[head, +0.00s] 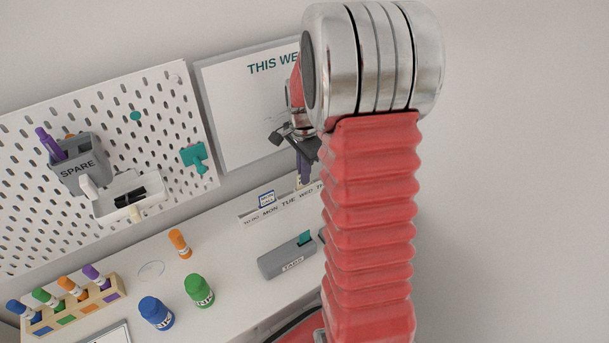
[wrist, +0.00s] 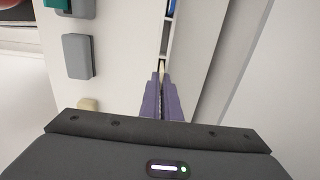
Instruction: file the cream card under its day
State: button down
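My gripper (wrist: 162,78) has purple fingers close together, with a narrow cream edge of the cream card (wrist: 161,67) at their tips. It looks shut on the card. In the head view the gripper (head: 304,178) points down at the day rack (head: 250,220), and a small cream part shows under its fingers. The rack is labelled TO DO, MON, TUE, WED and TH, with the rest hidden by my arm. I cannot tell whether the card is inside a slot. A blue-and-white card (head: 266,199) stands in the rack near MON.
A grey TABS box (head: 287,259) lies in front of the rack. A whiteboard (head: 245,110) and pegboard (head: 110,150) are behind.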

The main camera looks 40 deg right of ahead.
jog(key=shift+f, duration=0.45)
jog(key=c, duration=2.5)
grip_release()
jog(key=shift+f, duration=0.15)
jog(key=o, duration=0.5)
notch_tip(320, 180, up, 12)
